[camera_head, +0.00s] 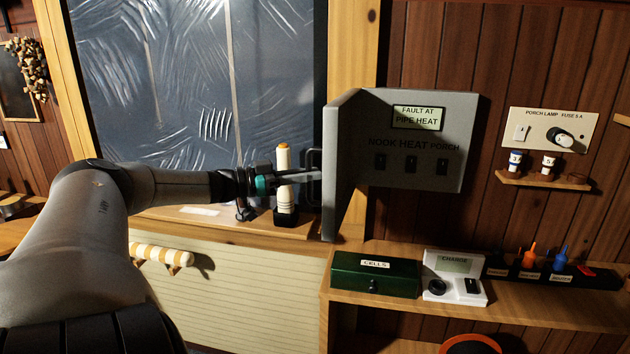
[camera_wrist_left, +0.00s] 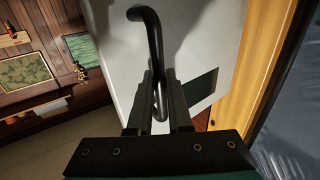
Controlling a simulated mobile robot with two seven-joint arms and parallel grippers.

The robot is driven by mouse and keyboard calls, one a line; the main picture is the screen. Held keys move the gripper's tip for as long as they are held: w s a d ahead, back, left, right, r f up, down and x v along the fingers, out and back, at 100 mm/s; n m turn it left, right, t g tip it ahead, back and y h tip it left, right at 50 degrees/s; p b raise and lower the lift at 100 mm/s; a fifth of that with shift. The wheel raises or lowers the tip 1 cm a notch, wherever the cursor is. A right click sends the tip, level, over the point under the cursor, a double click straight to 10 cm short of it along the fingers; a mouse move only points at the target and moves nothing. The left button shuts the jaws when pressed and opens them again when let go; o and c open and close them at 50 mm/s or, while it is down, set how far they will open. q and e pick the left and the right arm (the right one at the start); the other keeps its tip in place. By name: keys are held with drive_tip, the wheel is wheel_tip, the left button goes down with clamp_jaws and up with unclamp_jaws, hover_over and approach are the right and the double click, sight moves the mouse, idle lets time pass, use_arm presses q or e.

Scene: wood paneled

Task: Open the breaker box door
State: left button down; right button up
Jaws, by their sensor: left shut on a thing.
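The grey breaker box (camera_head: 420,150) is on the wood wall, with a label reading FAULT AT PIPE HEAT and several dark switches showing. Its door (camera_head: 340,170) stands open on the left side, swung out from the box front. My left gripper (camera_head: 308,175) reaches in from the left and is shut on the black door handle (camera_head: 315,160). In the left wrist view, the handle (camera_wrist_left: 150,28) passes between the fingers of the gripper (camera_wrist_left: 160,80), in front of the pale door face (camera_wrist_left: 205,40). My right gripper is not in view.
Below the box, a shelf (camera_head: 540,306) holds a green CELLS box (camera_head: 375,274) and a white charger (camera_head: 455,278). A frosted window (camera_head: 210,80) is behind my left arm. A white and orange cylinder (camera_head: 285,200) stands on the sill close to the gripper.

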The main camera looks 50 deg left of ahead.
use_arm(q)
drive_tip(key=shift+a+r, duration=0.25)
drive_tip(key=c, duration=1.2)
unclamp_jaws()
drive_tip(key=o, duration=0.4)
drive_tip(key=shift+d+f, duration=0.1)
drive_tip(key=shift+f, duration=0.1)
drive_tip(key=shift+c, duration=0.2)
